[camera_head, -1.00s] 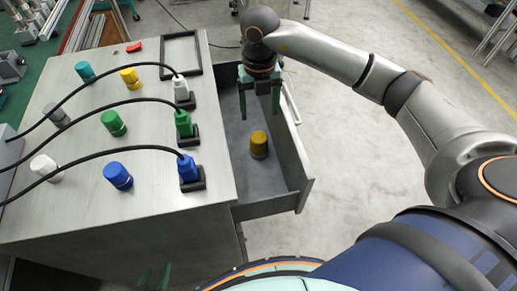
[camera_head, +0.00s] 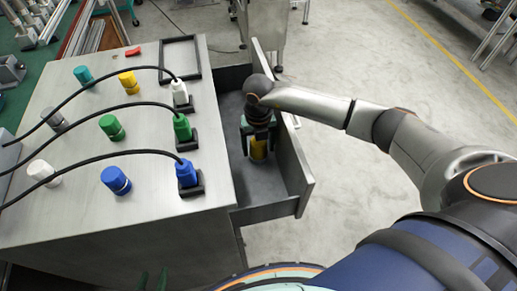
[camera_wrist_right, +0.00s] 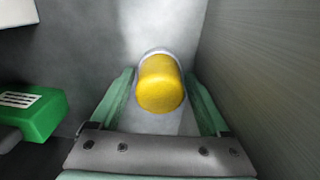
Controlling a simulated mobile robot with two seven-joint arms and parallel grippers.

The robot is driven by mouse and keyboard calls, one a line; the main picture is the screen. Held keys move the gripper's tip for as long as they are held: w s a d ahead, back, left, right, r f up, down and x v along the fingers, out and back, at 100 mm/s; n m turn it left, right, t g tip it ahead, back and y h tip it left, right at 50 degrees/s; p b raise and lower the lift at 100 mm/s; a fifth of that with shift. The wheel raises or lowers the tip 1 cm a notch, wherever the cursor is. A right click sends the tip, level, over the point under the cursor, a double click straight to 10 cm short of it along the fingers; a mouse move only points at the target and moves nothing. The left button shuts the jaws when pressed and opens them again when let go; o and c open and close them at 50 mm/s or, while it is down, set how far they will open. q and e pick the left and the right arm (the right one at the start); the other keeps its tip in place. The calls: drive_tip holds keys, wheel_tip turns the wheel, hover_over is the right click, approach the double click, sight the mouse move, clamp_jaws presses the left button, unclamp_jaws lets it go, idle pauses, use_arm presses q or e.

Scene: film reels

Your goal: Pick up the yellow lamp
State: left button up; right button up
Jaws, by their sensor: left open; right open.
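A yellow lamp (camera_head: 258,149) with a pale base stands inside the open drawer (camera_head: 268,211). In the right wrist view, the lamp (camera_wrist_right: 160,84) stands between the green fingers of my right gripper (camera_wrist_right: 160,102). The fingers are open, with gaps on both sides of the lamp. In the head view, my right gripper (camera_head: 259,150) is down in the drawer and partly hides the lamp. My left gripper (camera_head: 153,280) shows only as two green, separated tips at the bottom edge, empty. Another yellow lamp (camera_head: 129,82) stands on the cabinet top.
The drawer's outer wall is close to my right gripper; a grey wall (camera_wrist_right: 257,80) fills the right of the wrist view. The cabinet top (camera_head: 75,215) holds several coloured lamps, cabled plugs and a black frame (camera_head: 201,57). Open floor (camera_head: 350,220) lies right of the drawer.

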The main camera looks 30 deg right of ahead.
drive_tip(key=shift+f, duration=0.85)
drive_tip(key=shift+c, duration=0.4)
drive_tip(key=shift+r, duration=0.1)
drive_tip(key=c, duration=1)
